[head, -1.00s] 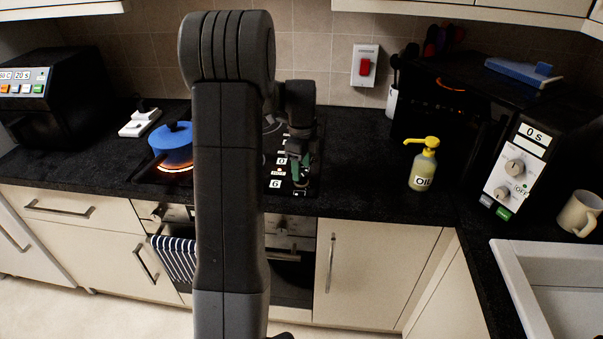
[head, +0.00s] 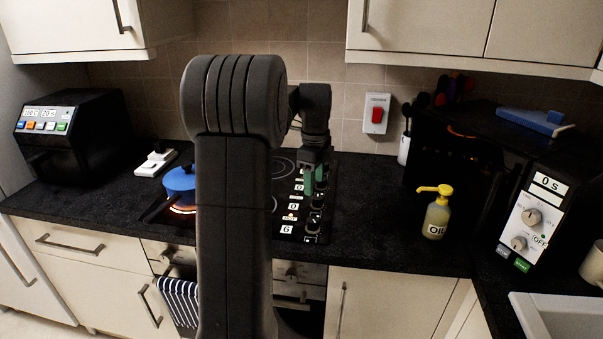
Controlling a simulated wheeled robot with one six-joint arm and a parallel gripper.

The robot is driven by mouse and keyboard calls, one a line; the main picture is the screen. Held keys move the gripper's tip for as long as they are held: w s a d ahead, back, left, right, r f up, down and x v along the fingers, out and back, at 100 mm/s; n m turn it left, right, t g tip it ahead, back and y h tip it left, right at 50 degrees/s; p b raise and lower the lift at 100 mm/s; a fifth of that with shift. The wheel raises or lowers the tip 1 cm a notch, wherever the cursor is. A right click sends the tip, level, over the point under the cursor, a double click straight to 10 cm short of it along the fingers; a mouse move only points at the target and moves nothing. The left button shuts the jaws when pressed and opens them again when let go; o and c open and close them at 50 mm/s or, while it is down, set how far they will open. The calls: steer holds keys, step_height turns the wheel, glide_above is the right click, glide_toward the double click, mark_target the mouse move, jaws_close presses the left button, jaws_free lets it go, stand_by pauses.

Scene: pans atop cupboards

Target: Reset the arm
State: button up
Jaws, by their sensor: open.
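My arm rises in the middle of the head view, and its large dark links hide part of the hob and the counter. My gripper (head: 314,181) hangs from the wrist to the right of the arm, pointing down, with green fingertips. It is open and holds nothing that I can see. It is above the right part of the black hob (head: 283,190), over the control knobs and number displays.
A blue lidded pan (head: 180,183) stands on a glowing ring left of my arm. A yellow oil bottle (head: 437,215) stands right of the hob. A black appliance with knobs (head: 530,218) is further right. Upper cupboards (head: 425,27) hang above. Counter between hob and bottle is clear.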

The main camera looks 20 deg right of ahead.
mark_target(313, 219)
step_height(313, 219, down, 14)
steer(key=shift+r+p, duration=0.1)
steer(key=shift+p, duration=0.3)
stand_by(0.4)
steer(key=shift+f, duration=0.2)
steer(key=shift+r+n, duration=0.15)
steer(key=shift+n, duration=0.35)
steer(key=n, duration=0.3)
steer(key=shift+n, duration=0.4)
steer(key=n, duration=0.5)
steer(key=shift+n, duration=0.4)
steer(key=n+p, duration=0.1)
steer(key=n, duration=0.9)
stand_by(0.5)
steer(key=shift+n, duration=0.3)
